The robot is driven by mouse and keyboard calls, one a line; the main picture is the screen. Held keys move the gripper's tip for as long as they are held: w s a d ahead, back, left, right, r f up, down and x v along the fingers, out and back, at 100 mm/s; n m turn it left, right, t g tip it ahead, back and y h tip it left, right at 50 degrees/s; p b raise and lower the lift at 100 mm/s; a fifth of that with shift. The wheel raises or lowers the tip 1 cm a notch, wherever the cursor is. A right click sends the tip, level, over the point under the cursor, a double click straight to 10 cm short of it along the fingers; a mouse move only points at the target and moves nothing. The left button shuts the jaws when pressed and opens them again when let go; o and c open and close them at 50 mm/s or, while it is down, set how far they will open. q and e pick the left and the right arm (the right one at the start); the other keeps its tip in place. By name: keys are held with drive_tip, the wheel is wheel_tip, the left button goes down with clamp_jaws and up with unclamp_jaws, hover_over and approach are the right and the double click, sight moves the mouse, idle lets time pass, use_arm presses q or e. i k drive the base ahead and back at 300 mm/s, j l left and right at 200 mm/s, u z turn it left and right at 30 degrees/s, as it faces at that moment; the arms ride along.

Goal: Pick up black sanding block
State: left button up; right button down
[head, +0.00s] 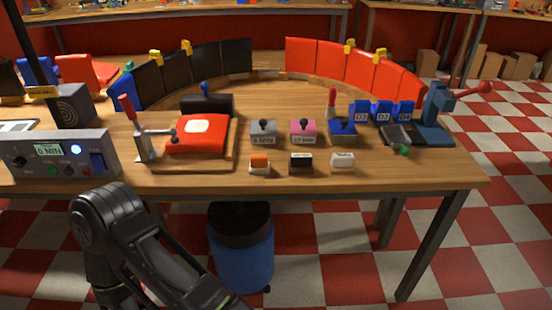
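A small block with a black front and a pale label (300,163) sits on the wooden table near its front edge. It is the middle one of a row of three small blocks and looks like the black sanding block. An orange and white block (260,163) is to its left and a white block (342,160) to its right, both apart from it. My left arm shows at the lower left in front of the table, but its gripper is out of view. My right arm and gripper are not in view.
Behind the row stand grey (263,131), pink (303,130) and blue (341,129) knobbed blocks. A red piece (198,134) lies on a clamp board at left. A control box (60,155) is farther left, a blue lever press (436,115) at right. Bare tabletop lies in front right.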

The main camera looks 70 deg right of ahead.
sight(299, 163)
drive_tip(key=z, duration=2.7)
